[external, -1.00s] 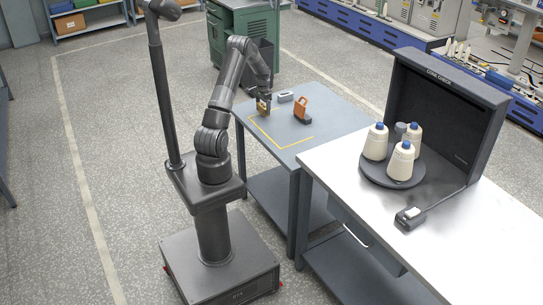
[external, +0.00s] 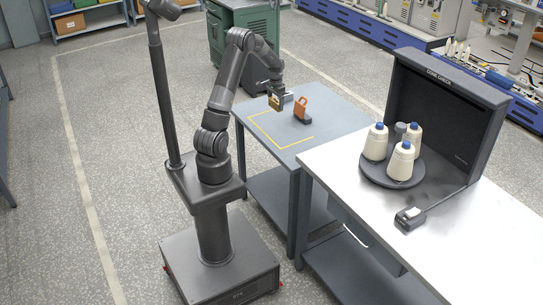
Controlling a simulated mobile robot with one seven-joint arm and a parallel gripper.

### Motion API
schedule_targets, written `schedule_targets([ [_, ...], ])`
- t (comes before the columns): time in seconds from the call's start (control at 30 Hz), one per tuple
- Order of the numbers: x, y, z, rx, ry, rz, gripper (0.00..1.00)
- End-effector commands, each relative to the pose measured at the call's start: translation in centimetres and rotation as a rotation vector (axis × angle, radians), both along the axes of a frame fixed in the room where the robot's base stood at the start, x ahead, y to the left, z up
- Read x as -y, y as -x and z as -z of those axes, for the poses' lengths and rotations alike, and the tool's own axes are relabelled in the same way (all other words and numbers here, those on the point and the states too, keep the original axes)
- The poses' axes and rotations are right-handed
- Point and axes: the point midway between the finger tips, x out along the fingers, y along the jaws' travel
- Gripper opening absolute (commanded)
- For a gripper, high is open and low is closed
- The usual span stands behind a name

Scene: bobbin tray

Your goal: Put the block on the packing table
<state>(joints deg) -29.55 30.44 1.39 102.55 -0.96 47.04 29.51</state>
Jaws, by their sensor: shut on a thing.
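My gripper (external: 275,104) is over the far left part of a blue-grey table (external: 335,112). It is shut on a small yellowish-brown block (external: 274,103). The block looks slightly above the tabletop, but its clearance is too small to tell. A yellow line (external: 268,136) marks a corner area on the tabletop, in front of the gripper. I cannot tell from the view which of the two tables is the packing table.
A white-topped table (external: 340,165) adjoins at right, bearing a round tray (external: 376,180) of cones and a small device (external: 409,217).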

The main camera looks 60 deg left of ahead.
Motion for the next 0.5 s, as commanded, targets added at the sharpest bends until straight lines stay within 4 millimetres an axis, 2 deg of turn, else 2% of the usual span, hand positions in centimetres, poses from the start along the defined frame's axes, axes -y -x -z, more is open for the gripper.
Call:
schedule_targets([
  [0.33,0.9,-0.4,-0.6,0.004,-0.002,0.013,0.17],
  [0.43,2.3,-0.9,-0.9,0.005,0.000,0.046,0.17],
  [0.5,3.9,-1.4,-1.2,0.005,0.001,0.085,0.17],
])
